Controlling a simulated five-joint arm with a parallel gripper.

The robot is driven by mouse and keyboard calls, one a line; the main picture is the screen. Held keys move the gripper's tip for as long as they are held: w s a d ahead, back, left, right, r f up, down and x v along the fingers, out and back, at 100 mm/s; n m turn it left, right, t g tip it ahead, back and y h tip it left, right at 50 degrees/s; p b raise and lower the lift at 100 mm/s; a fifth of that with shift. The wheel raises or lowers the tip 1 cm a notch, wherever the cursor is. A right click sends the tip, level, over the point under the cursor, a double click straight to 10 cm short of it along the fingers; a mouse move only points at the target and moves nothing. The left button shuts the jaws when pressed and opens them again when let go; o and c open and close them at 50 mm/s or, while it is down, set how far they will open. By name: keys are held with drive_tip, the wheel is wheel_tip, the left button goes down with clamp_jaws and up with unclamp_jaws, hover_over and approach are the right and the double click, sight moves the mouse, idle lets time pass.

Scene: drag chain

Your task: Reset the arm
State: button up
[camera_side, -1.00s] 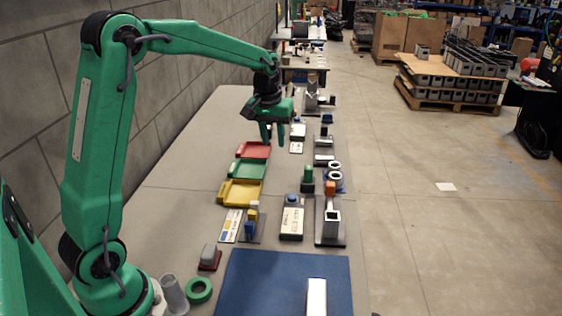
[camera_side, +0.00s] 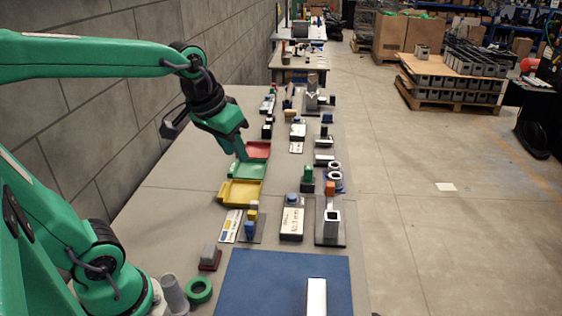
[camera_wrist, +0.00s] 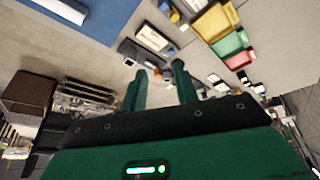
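My gripper (camera_side: 241,152) hangs tilted in the side view, in front of the green tray (camera_side: 247,171) and the red tray (camera_side: 259,150) as seen from the camera. I cannot tell its exact height above the table. In the wrist view my gripper (camera_wrist: 160,82) shows two green fingers spread apart with nothing between them. The yellow tray (camera_side: 240,193) lies nearer the camera. The wrist view also shows the yellow tray (camera_wrist: 214,21), green tray (camera_wrist: 230,44) and red tray (camera_wrist: 239,61) at upper right.
Rows of small fixtures and blocks stand right of the trays, including a grey post (camera_side: 331,218) and a white labelled block (camera_side: 292,220). A blue mat (camera_side: 270,280) and a green ring (camera_side: 198,290) lie at the front. A block wall (camera_side: 110,120) borders the left.

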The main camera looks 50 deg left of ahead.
drive_tip(key=s+d+f+m+t, duration=0.1)
drive_tip(key=s+d+f+m, duration=0.1)
drive_tip(key=s, duration=0.5)
drive_tip(key=shift+s+d, duration=0.15)
drive_tip(key=shift+s, duration=0.15)
